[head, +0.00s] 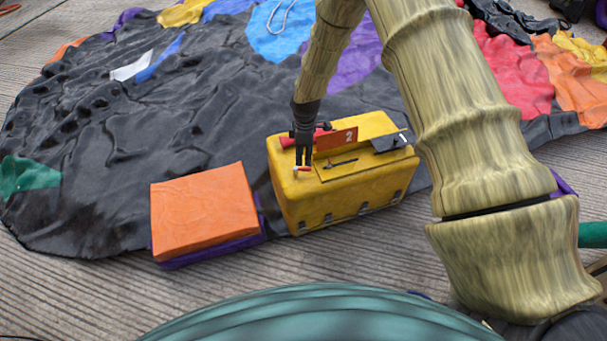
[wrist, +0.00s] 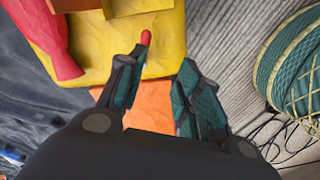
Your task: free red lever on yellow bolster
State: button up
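The yellow bolster (head: 345,200) lies like a rounded block at the centre of the head view, and its top also shows in the wrist view (wrist: 100,50). The small red lever (head: 305,169) is at the bolster's near left top edge. In the wrist view the red lever tip (wrist: 146,38) shows just beyond my left fingertip, with a pale piece below it. My gripper (head: 303,163) points down at the lever. In the wrist view my gripper (wrist: 163,64) is open, its fingers apart. I cannot tell whether a finger touches the lever.
An orange panel marked 2 (head: 337,139) and a dark flap marked 1 (head: 390,143) are on the bolster. A black lever (head: 342,162) lies between them. A red, flared piece (wrist: 45,40) is beside my gripper. An orange block (head: 203,210) stands left. Crumpled black fabric (head: 90,180) spreads behind.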

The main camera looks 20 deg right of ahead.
jog(key=shift+n, duration=0.4)
jog(key=w+f, duration=0.1)
jog(key=f, duration=0.2)
jog(key=f+b, duration=0.1)
jog(key=f, duration=0.2)
jog(key=w+f, duration=0.1)
jog(key=f, duration=0.2)
jog(key=shift+w+d+f, duration=0.15)
jog(key=shift+w+d, duration=0.1)
jog(key=shift+w, duration=0.1)
jog(key=shift+c, duration=0.4)
grip_shut()
